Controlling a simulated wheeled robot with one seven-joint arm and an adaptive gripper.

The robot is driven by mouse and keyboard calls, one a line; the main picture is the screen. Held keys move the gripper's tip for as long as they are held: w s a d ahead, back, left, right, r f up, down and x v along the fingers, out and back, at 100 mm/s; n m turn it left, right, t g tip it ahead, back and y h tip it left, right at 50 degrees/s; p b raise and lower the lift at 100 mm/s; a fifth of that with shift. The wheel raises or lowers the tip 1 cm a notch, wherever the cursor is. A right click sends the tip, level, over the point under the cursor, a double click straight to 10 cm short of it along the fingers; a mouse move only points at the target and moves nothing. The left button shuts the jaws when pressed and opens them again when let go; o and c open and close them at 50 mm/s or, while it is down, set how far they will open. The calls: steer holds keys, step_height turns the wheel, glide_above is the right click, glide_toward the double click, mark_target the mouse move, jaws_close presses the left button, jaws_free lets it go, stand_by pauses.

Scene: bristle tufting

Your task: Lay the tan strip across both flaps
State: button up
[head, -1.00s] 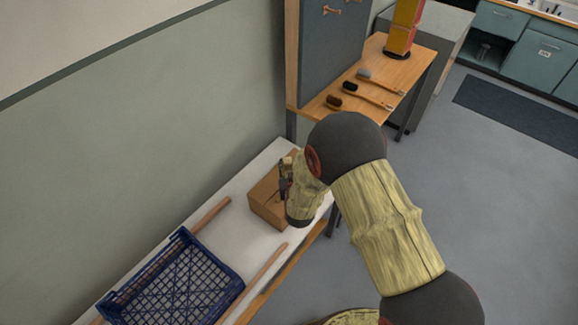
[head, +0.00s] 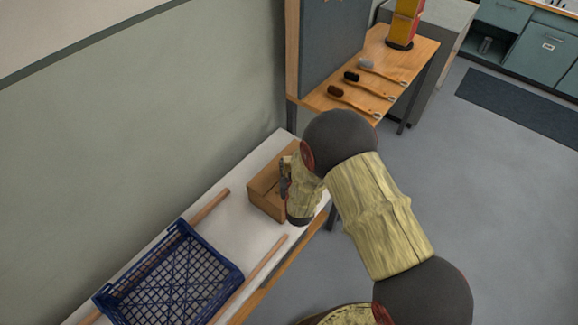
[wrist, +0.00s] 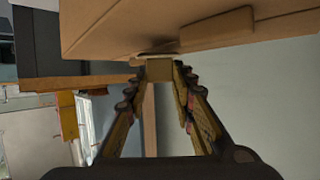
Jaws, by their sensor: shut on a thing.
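A brown cardboard box (head: 262,203) stands on the far end of the white bench. In the wrist view its cardboard (wrist: 110,25) fills the top, with a raised flap piece (wrist: 218,28). My gripper (wrist: 160,72) is shut on the tan strip (wrist: 159,71), whose small end shows between the fingertips, close against the box. In the head view my gripper (head: 284,178) is at the box's top right side, partly hidden by my arm. The strip is too small and hidden there to make out, and I cannot tell whether it touches both flaps.
A blue crate (head: 238,272) sits on the white bench (head: 242,232), with wooden rails (head: 210,207) beside it. Several brushes (head: 367,85) lie on the wooden table (head: 410,65) behind. A wall stands along the left. Open floor lies to the right.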

steer(key=shift+f+b, duration=0.5)
steer(key=shift+f, duration=0.1)
steer(key=o, duration=0.9)
steer(key=shift+c, duration=0.2)
steer(key=shift+s, duration=0.15)
steer(key=v, duration=1.1)
steer(key=shift+s+r, duration=0.25)
steer(key=shift+s, duration=0.05)
steer(key=shift+d, duration=0.1)
